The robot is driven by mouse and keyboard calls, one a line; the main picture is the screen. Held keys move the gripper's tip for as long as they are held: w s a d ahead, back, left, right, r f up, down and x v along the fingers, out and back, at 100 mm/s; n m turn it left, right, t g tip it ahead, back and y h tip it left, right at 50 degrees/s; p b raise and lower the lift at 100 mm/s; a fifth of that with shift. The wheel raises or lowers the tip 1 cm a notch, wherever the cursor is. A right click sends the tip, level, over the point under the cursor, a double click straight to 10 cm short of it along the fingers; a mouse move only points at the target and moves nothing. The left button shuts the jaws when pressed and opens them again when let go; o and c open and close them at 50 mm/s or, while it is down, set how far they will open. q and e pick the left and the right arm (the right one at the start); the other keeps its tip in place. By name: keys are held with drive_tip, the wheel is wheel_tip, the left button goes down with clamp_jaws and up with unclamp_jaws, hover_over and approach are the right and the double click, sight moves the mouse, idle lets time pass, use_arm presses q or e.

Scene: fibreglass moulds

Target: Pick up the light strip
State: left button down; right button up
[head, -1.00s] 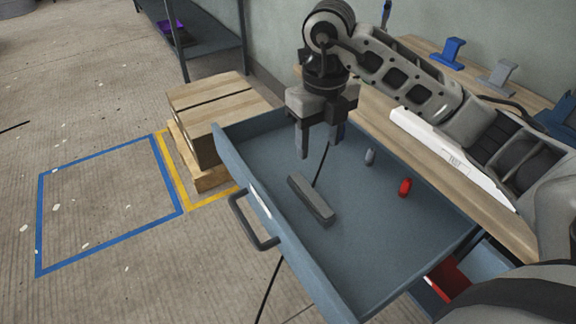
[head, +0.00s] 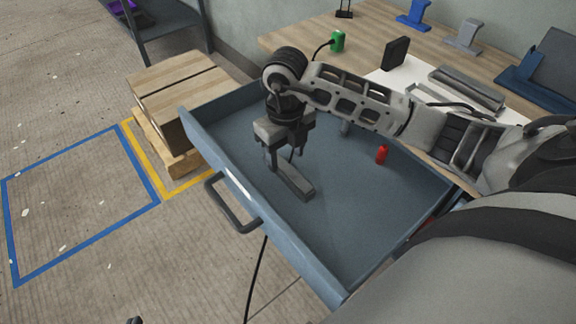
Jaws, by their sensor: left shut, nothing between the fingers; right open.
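A dark grey bar (head: 297,184), which looks like the light strip, lies in the open blue-grey drawer (head: 350,220) near its front wall. My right gripper (head: 282,161), on the arm coming in from the right, points down at the bar's far end. Its fingers are open and low around or just over that end; contact cannot be told. The gripper hides part of that end. Only the tip of my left gripper (head: 135,320) shows at the bottom edge, shut and away from the drawer.
A red bottle-like item (head: 382,155) and a grey one (head: 345,129) stand in the drawer right of the gripper. A thin black cable (head: 256,280) hangs before the drawer. Wooden boxes (head: 180,85) stand to the left. The wooden bench (head: 300,35) holds several objects behind.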

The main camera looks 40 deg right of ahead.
sight(287, 168)
wheel_tip(287, 168, down, 4)
drive_tip(key=shift+d+r, duration=0.1)
drive_tip(key=shift+r, duration=0.1)
drive_tip(key=c, duration=1.1)
drive_tip(key=shift+r, duration=0.1)
